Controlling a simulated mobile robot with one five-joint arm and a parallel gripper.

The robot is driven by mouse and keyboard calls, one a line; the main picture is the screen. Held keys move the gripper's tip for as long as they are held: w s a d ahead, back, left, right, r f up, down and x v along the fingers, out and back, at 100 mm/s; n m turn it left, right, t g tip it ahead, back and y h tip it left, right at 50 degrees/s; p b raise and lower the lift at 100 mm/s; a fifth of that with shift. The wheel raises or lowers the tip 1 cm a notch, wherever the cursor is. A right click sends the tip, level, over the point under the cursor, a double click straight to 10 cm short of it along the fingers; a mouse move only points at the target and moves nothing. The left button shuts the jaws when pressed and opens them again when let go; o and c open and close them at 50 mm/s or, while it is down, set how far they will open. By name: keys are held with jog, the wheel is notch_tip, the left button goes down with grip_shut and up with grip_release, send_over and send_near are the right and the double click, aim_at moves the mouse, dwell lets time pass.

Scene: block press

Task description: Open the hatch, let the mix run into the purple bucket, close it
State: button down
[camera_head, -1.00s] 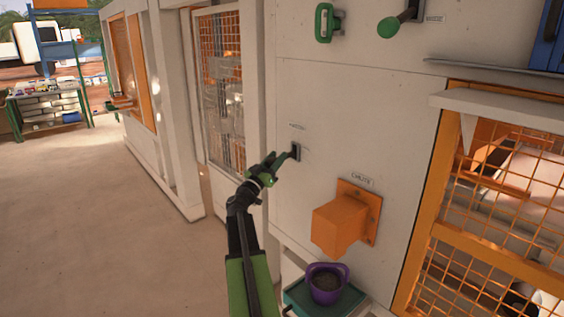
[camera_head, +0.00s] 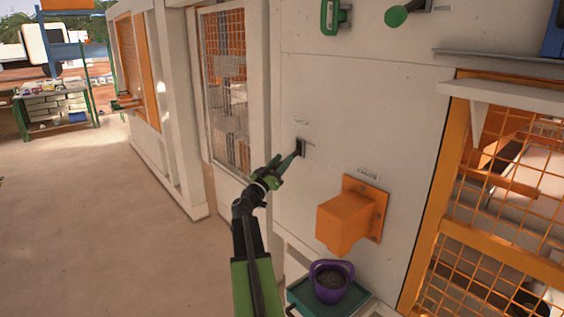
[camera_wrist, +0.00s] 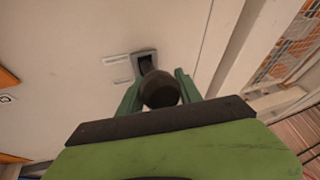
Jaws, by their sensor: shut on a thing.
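The purple bucket (camera_head: 331,282) stands upright on a green tray under the orange chute (camera_head: 346,218), with dark grey mix in it. No falling stream shows below the chute. A small lever in a dark slot (camera_head: 301,148) sits on the pale wall, up and left of the chute. My gripper (camera_head: 284,166) is at this lever, just below and left of the slot. In the wrist view, my gripper (camera_wrist: 160,92) is shut on the lever's dark round knob (camera_wrist: 160,88), with a green finger on each side. The hatch itself is not clearly visible.
The green tray (camera_head: 300,296) sits at the wall's foot. An orange mesh guard (camera_head: 480,190) stands to the right. Green handles (camera_head: 335,16) are higher on the wall. The floor (camera_head: 90,220) to the left is clear.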

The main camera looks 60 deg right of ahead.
jog(key=c, duration=0.9)
grip_release()
jog(key=shift+f, duration=0.1)
jog(key=b+v, duration=0.6)
jog(key=v, duration=1.1)
jog(key=shift+a, duration=0.25)
